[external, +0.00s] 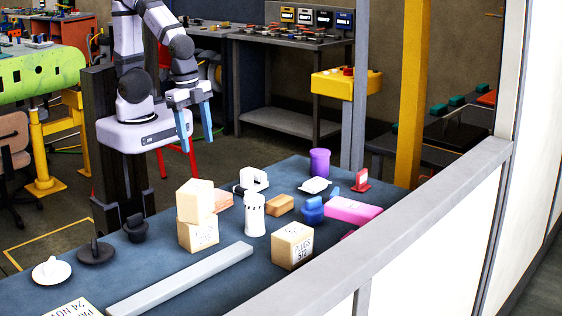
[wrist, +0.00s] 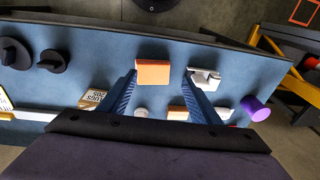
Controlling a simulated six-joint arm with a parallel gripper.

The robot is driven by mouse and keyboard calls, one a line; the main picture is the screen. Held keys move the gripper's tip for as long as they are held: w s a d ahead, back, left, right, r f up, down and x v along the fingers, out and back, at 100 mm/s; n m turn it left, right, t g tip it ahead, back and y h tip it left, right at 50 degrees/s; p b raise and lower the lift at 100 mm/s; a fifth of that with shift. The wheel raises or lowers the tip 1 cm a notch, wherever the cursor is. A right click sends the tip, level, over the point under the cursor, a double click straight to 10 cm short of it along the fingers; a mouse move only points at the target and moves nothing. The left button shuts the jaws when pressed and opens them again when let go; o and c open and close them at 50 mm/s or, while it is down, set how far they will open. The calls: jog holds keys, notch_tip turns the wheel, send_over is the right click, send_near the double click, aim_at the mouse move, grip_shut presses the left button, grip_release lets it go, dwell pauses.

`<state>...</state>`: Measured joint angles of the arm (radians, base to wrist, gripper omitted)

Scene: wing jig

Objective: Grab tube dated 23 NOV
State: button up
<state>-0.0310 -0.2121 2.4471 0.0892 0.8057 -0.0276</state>
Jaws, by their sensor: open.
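My gripper (external: 198,142) is open and empty, with its blue fingers pointing down above the far side of the blue table. In the wrist view the fingertips (wrist: 160,74) frame an orange-topped block (wrist: 153,75), which lies on the table below. A white upright cylinder with dark marks (external: 254,214) stands mid-table; I cannot read a date on it. A purple cylinder (external: 319,162) stands at the far right and also shows in the wrist view (wrist: 255,109). A flat label reading 24 NOV (external: 72,309) lies at the near left. No 23 NOV text is readable.
Stacked cartons (external: 198,235), a PLUGS box (external: 292,246), a white clamp-like part (external: 252,180), a pink block (external: 353,210) and a blue piece (external: 313,210) crowd the table. A long grey bar (external: 180,280) lies in front. A low wall (external: 400,235) borders the near right.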

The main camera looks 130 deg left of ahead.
jog(key=w+a+m+t, duration=0.2)
jog(key=w+a+t, duration=0.2)
jog(key=w, duration=0.8)
jog(key=w+a+m+t, duration=0.2)
jog(key=w+a+t, duration=0.25)
jog(key=w, duration=0.75)
jog(key=d+m+h, duration=0.1)
jog(key=d+h, duration=0.2)
jog(key=d+m+h, duration=0.2)
jog(key=d+h, duration=0.1)
jog(key=h, duration=0.1)
jog(key=d+m+t+h, duration=0.1)
jog(key=d+h, duration=0.2)
jog(key=shift+w+d+m, duration=0.1)
jog(key=shift+d+m, duration=0.1)
jog(key=shift+m, duration=0.1)
jog(key=h, duration=0.1)
send_over(254, 209)
jog(key=s+a, duration=0.2)
jog(key=a, duration=0.1)
jog(key=f, duration=0.5)
jog(key=shift+s+d+f, duration=0.15)
jog(key=shift+d+f, duration=0.1)
jog(key=shift+f, duration=0.55)
jog(key=shift+f, duration=0.1)
jog(key=shift+f+p, duration=1.1)
jog(key=shift+f, duration=2.3)
jog(key=shift+d, duration=0.1)
